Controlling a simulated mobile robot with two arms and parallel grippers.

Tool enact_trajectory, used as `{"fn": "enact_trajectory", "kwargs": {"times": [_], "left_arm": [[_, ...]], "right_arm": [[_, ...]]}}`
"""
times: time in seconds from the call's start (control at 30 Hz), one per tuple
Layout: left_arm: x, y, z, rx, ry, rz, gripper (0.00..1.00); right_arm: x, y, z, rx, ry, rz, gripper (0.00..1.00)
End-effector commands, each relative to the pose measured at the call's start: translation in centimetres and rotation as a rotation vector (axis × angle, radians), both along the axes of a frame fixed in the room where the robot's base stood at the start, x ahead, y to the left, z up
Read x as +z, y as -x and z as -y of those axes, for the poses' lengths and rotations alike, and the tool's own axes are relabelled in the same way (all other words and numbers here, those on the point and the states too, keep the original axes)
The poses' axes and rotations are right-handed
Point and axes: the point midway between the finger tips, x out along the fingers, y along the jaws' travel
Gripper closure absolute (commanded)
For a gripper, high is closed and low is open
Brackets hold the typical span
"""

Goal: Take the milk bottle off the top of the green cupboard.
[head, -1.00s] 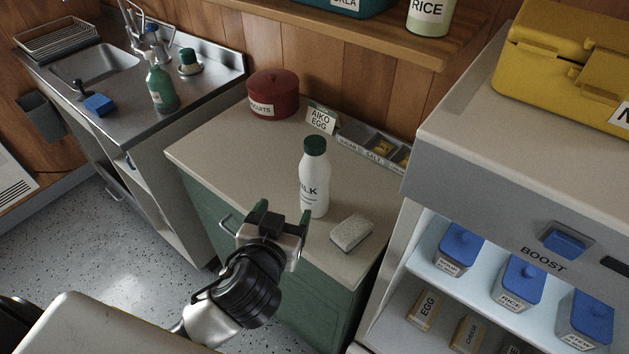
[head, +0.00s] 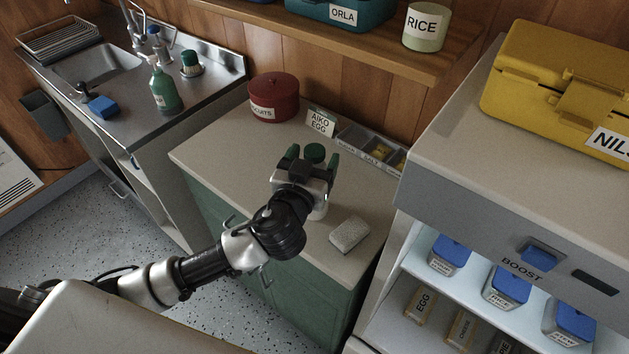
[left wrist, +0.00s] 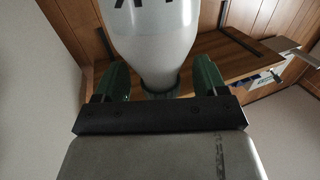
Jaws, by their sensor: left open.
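The white milk bottle with its green cap (head: 315,152) stands on the top of the green cupboard (head: 222,150). In the head view my left gripper (head: 311,162) hides most of the bottle; the cap shows between the fingers. In the left wrist view the bottle (left wrist: 160,40) appears upside down, its neck and cap between the two green fingers (left wrist: 160,82). The gripper is open, with a gap on each side of the neck. My right gripper is not in view.
A white sponge-like block (head: 349,234) lies right of the bottle. A red biscuits tin (head: 273,98), an "AIKO EGG" card (head: 320,122) and a divided tray (head: 352,136) stand behind. A shelf (head: 380,45) overhangs the back. A tall grey unit (head: 440,130) rises on the right.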

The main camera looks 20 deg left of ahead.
Motion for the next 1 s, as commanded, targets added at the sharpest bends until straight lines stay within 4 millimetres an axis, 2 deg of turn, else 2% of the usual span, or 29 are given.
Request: {"fn": "enact_trajectory", "kwargs": {"times": [0.1,0.3,0.37,0.77,0.8,1.0], "left_arm": [[0.02,-0.77,0.01,0.001,0.001,0.0,0.28],[-0.11,-0.79,0.02,0.0,0.001,-0.001,0.28],[-0.1,-0.79,0.02,0.001,0.001,-0.001,0.36],[-0.09,-0.77,0.01,0.001,0.001,-0.001,0.97],[-0.09,-0.77,0.01,0.001,0.001,-0.001,1.0],[0.02,-0.78,0.01,0.001,0.001,0.001,1.0]], "right_arm": [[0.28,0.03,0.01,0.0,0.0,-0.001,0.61],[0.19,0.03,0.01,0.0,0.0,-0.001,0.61],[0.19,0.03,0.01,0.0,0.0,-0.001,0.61],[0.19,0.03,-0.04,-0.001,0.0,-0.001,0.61],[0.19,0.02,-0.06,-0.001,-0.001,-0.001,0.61],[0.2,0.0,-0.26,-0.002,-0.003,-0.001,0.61]]}}
